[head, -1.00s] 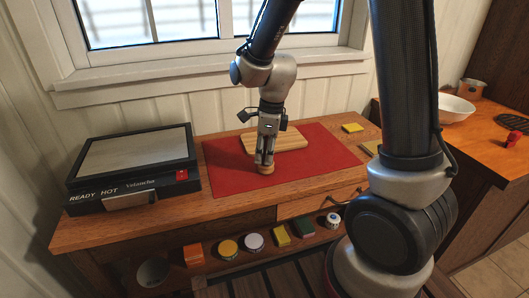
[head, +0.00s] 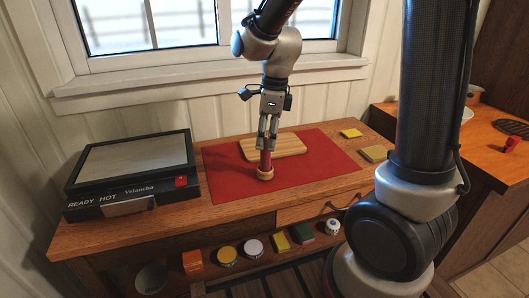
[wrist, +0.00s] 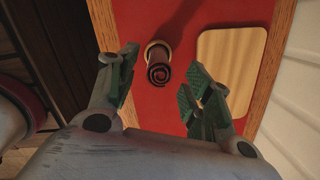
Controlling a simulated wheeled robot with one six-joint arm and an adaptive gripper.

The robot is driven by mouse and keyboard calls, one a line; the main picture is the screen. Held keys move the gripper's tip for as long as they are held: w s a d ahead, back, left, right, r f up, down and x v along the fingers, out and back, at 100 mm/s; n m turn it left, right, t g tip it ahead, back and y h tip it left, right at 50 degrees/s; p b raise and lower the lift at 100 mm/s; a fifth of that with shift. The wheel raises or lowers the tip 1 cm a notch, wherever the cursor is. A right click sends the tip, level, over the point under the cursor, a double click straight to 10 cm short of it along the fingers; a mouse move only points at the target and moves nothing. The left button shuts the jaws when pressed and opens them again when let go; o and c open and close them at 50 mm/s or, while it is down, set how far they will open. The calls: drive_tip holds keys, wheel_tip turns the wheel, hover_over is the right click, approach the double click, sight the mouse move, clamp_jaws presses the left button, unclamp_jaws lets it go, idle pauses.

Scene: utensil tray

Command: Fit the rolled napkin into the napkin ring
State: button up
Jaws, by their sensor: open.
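The rolled napkin (head: 266,161) is dark red and stands upright in the wooden napkin ring (head: 265,174) on the red mat (head: 225,174). In the wrist view, the napkin's spiral end (wrist: 159,75) faces the camera, and the pale ring (wrist: 151,46) shows around its lower part. My gripper (head: 267,141) is above the napkin, pointing down. In the wrist view my gripper (wrist: 157,84) has its fingers spread wide, one on each side of the napkin and apart from it.
A wooden board (head: 275,147) lies on the mat just behind the napkin. A black warmer box (head: 130,170) stands at the left. Yellow pads (head: 351,133) lie to the right. Jars and boxes (head: 253,247) fill the shelf below. The mat's right part is clear.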

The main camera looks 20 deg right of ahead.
drive_tip(key=r, duration=0.4)
drive_tip(key=shift+s+d+r, duration=0.15)
drive_tip(key=shift+d+r, duration=0.1)
drive_tip(key=shift+d, duration=0.05)
drive_tip(key=s+d+r+n+t, duration=0.1)
drive_tip(key=s+d+r+n, duration=0.2)
drive_tip(key=s+d+n, duration=0.4)
drive_tip(key=s+d+r+n+t+h, duration=0.1)
drive_tip(key=s+d+r+n+t, duration=0.1)
drive_tip(key=s+d+r+n, duration=0.2)
drive_tip(key=s+d+n, duration=0.3)
drive_tip(key=s+n, duration=0.4)
drive_tip(key=n, duration=0.4)
drive_tip(key=shift+s+n+t, duration=0.3)
